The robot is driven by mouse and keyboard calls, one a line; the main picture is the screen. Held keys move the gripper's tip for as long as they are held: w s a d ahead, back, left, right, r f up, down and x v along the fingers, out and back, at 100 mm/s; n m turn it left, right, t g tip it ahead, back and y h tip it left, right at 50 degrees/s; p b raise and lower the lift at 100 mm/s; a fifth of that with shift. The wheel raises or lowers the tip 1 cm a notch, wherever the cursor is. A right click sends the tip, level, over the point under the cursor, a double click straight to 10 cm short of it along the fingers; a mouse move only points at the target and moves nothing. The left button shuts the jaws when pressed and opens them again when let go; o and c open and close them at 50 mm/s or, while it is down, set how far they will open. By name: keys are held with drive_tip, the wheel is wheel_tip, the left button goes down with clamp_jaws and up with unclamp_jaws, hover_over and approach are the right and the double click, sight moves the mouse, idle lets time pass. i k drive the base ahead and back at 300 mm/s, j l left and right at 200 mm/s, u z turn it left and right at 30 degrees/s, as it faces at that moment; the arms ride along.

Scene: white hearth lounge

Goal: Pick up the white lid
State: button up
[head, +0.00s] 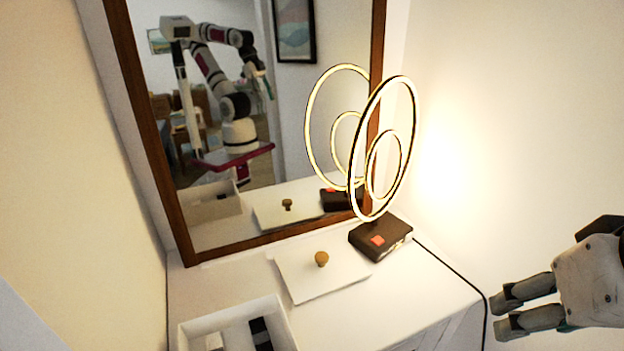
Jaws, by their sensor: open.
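The white lid (318,280) is a flat, roughly square plate with a round brown knob (321,258) on top. It lies on the white cabinet top (403,299) in the head view, right of an open white box. My gripper (498,314) is at the lower right, with its two fingers pointing left and apart. It is open and empty, well to the right of the lid. The lid's whole upper face shows.
The open white box (237,324) holds dark and pale items. A wood-framed mirror (186,232) stands behind.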

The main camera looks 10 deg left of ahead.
sight(309, 272)
drive_tip(key=j+u, duration=0.1)
drive_tip(key=u, duration=0.25)
drive_tip(key=j+u, duration=0.1)
drive_tip(key=u, duration=0.6)
drive_tip(key=l+z, duration=0.1)
drive_tip(key=z, duration=0.4)
drive_tip(key=i+l+u, duration=0.25)
drive_tip(key=l, duration=0.25)
drive_tip(key=l+u, duration=0.25)
drive_tip(key=l, duration=0.2)
